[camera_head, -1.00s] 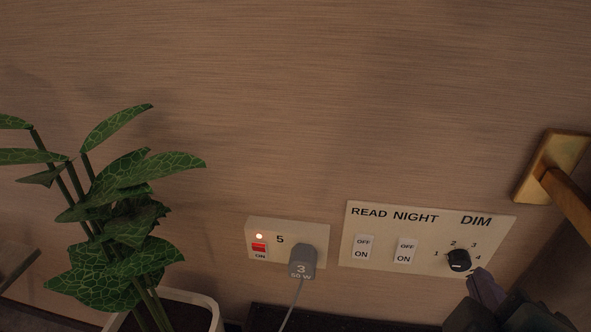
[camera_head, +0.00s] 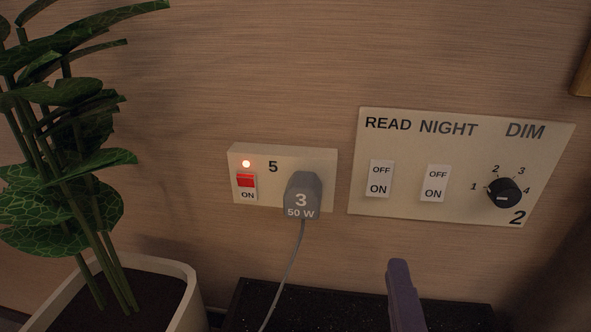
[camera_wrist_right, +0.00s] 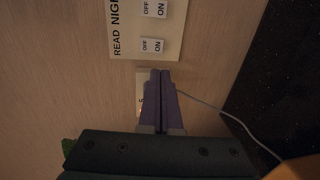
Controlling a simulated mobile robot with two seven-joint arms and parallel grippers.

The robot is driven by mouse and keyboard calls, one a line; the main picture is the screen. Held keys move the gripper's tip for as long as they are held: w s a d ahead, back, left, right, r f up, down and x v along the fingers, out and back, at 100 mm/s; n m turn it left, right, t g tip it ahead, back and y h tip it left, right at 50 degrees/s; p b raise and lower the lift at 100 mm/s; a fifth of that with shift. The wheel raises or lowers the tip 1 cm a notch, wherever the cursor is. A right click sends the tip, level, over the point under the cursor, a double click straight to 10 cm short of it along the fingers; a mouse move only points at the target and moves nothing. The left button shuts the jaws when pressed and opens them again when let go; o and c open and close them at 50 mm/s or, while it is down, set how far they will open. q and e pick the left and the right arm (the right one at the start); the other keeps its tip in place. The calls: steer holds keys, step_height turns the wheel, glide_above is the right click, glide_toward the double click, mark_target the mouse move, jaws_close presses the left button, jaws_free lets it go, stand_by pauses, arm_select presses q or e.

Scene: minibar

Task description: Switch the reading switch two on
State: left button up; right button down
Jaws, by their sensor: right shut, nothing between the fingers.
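The cream panel two (camera_head: 460,205) on the wall has READ, NIGHT and DIM labels. The white READ rocker (camera_head: 380,179) is at its left, marked OFF above and ON below; I cannot tell which side is pressed. It also shows in the right wrist view (camera_wrist_right: 152,48), just beyond the fingertips. My right gripper (camera_head: 399,264) is shut and empty, below the panel and apart from it in the head view. Its purple fingers (camera_wrist_right: 161,74) point toward the READ rocker in the wrist view. My left gripper is not in view.
The NIGHT rocker (camera_head: 435,183) and black DIM knob (camera_head: 504,193) share the panel. To the left, a socket plate (camera_head: 282,157) has a lit red switch and a grey plug (camera_head: 302,196) with a cord. A potted plant (camera_head: 75,150) stands left; a dark speckled surface (camera_head: 345,305) lies below.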

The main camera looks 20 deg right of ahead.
mark_target(379, 193)
steer(key=shift+d, duration=0.1)
steer(key=x, duration=1.4)
steer(key=shift+w+f+b, duration=0.1)
steer(key=shift+f+b, duration=0.3)
steer(key=shift+b, duration=0.35)
steer(key=shift+d+r+t, duration=0.1)
steer(key=shift+r+t, duration=0.1)
steer(key=shift+t, duration=0.1)
steer(key=shift+r, duration=0.1)
